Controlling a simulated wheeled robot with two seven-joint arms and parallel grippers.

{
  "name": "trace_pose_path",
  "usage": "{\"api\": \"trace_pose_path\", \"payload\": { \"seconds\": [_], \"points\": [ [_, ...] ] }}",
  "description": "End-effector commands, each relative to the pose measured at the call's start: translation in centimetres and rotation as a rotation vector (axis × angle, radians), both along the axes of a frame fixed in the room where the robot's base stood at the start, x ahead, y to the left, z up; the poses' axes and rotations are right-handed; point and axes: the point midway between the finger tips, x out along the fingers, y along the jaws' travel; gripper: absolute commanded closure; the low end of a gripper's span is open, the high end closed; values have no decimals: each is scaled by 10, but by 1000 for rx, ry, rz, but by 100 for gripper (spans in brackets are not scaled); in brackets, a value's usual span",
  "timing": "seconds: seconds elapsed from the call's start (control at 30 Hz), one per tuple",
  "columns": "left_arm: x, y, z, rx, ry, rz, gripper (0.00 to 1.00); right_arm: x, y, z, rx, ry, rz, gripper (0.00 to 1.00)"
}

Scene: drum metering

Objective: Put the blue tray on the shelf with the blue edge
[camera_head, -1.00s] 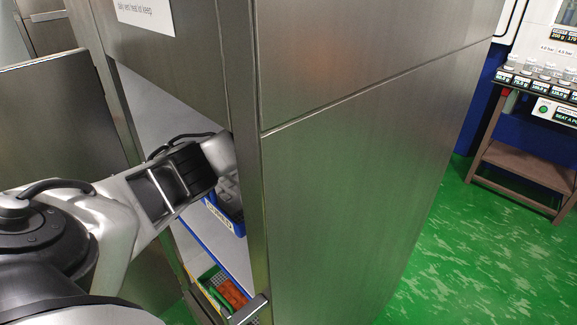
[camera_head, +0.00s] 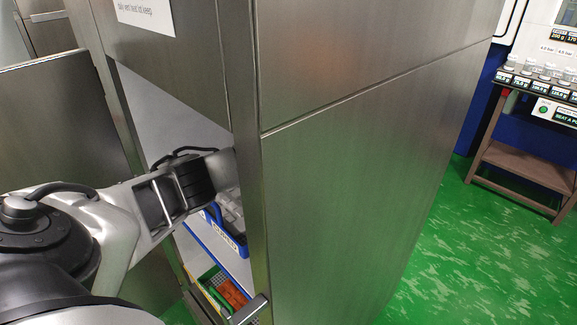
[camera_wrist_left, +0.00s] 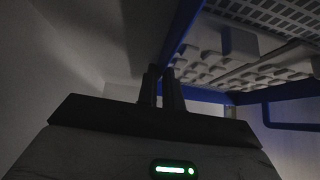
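The blue tray (camera_head: 229,240) is inside the tall metal cabinet, just above or on the shelf whose blue edge (camera_head: 239,269) shows below it; I cannot tell whether they touch. It has a white label and holds pale grey parts. In the left wrist view the tray's blue rim (camera_wrist_left: 182,42) runs down to my left gripper (camera_wrist_left: 162,72), whose fingers are close together around it. In the head view the left fingers are hidden behind the cabinet's front post. My right gripper is in neither view.
The cabinet's post (camera_head: 246,200) and side panel (camera_head: 360,190) stand close right of my left arm. An open door panel (camera_head: 60,130) is at left. A green tray with orange parts (camera_head: 232,293) sits on a lower shelf. A bench (camera_head: 525,165) with jars stands far right.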

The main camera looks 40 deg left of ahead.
Motion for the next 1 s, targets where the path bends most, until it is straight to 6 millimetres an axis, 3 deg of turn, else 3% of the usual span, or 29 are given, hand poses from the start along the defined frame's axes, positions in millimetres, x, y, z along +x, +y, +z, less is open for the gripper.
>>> {"api": "trace_pose_path", "payload": {
  "seconds": [0.4,0.73,1.0],
  "points": [
    [0,-3,3,-1,0,-1,75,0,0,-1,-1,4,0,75],
    [0,-35,49,3,-5,-5,75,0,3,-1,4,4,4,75],
    [-1,-45,60,2,-3,-3,75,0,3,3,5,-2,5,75]
  ]
}}
